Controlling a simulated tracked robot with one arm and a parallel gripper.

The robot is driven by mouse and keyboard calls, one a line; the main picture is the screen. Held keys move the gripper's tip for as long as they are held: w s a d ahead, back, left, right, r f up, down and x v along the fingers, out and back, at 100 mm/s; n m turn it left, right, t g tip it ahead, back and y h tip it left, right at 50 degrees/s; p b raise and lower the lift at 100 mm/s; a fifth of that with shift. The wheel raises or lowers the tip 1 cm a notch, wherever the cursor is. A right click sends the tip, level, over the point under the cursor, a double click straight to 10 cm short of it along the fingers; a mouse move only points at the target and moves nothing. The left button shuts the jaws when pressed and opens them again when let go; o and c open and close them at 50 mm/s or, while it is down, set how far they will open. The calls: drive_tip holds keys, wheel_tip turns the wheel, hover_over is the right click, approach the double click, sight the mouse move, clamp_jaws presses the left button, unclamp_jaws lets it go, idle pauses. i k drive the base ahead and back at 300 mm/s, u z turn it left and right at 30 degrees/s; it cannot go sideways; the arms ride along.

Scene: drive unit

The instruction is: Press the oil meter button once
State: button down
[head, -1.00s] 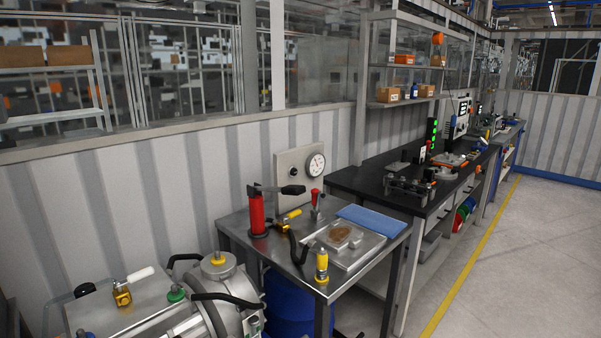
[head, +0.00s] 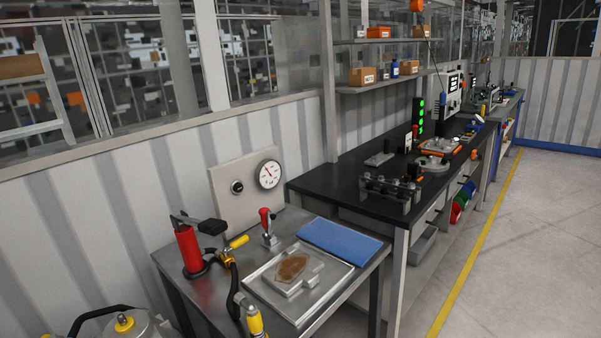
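A grey panel (head: 230,212) stands upright behind the metal table. It carries a round white dial gauge (head: 269,174) and, left of it, a small round black knob or button (head: 237,187). I see no label naming it as the oil meter. On the dark bench to the right stands a white box with a dark screen (head: 453,91), beside a black post with green lights (head: 418,117); any buttons there are too small to tell. My gripper is not in view.
The metal table (head: 222,284) holds a red hand pump (head: 188,249), a red-topped lever (head: 266,227), a yellow-handled hose (head: 254,320), a tray (head: 328,287) and a blue cloth (head: 340,242). The floor (head: 520,250) right of the yellow line is clear.

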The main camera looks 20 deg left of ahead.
sight(238, 187)
drive_tip(key=u, duration=0.15)
drive_tip(key=i, duration=1.4)
drive_tip(key=u, duration=0.7)
drive_tip(key=i, duration=0.35)
drive_tip(key=u, duration=0.2)
drive_tip(key=k, duration=0.95)
drive_tip(key=u, duration=0.15)
drive_tip(key=i, duration=0.95)
drive_tip(key=z, duration=0.05)
